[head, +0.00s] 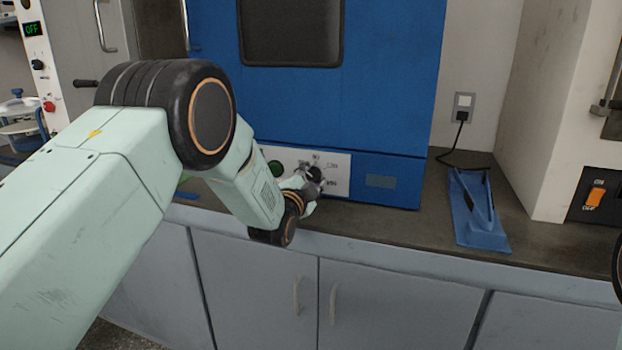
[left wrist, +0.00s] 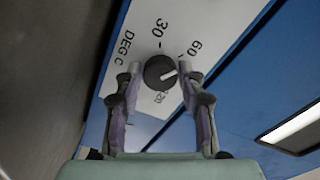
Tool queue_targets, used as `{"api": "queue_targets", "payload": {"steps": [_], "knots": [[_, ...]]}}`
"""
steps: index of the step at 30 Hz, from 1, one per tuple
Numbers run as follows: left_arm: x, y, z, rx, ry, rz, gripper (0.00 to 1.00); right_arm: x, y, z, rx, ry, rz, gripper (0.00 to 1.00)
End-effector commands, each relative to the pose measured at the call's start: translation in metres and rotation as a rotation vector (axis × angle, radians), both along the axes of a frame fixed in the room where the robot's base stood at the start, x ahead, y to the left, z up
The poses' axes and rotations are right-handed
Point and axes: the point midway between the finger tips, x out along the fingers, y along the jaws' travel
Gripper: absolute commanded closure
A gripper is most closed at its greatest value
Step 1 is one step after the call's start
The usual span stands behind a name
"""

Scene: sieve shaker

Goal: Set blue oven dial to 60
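The blue oven (head: 330,100) stands on the counter with a white dial panel low on its front. Its round black dial (left wrist: 160,72) shows in the left wrist view, with 30 and 60 printed around it. The dial's white mark points right and slightly up, a little past the 60 label; the label beyond it is hidden by a finger. My left gripper (left wrist: 158,72) is open, with one finger on each side of the dial; a gap shows on the left side, and I cannot tell whether the right finger touches. My right gripper is out of view.
A green round button (head: 275,168) sits left of the dial on the panel. A blue stand (head: 478,210) lies on the counter at right, near a wall socket (head: 463,105). Counter between oven and stand is clear. A white unit with an orange switch (head: 595,197) is far right.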

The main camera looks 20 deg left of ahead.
Motion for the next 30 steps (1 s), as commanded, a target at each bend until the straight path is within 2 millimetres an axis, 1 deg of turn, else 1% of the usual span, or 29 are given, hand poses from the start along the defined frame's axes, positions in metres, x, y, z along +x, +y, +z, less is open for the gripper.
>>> {"api": "queue_targets", "payload": {"steps": [1,5,14,17,20,23,30], "knots": [[0.0,0.0,0.0,0.0,0.0,0.0,0.53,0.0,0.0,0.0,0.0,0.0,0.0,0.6],[0.0,0.001,0.0,-0.001,0.001,0.001,0.42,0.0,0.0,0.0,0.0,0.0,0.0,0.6],[0.0,0.001,0.0,-0.002,0.001,0.003,0.42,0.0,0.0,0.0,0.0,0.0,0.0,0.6],[-0.004,0.001,0.0,-0.002,0.001,0.003,0.42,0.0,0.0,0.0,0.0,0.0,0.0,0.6],[-0.014,0.002,-0.001,-0.002,0.003,0.003,0.42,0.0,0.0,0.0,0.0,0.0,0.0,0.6],[-0.028,0.002,0.0,-0.002,0.003,0.003,0.42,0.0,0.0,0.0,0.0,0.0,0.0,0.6],[-0.065,0.003,0.0,-0.002,0.002,0.002,0.42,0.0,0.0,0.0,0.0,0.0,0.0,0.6]]}}
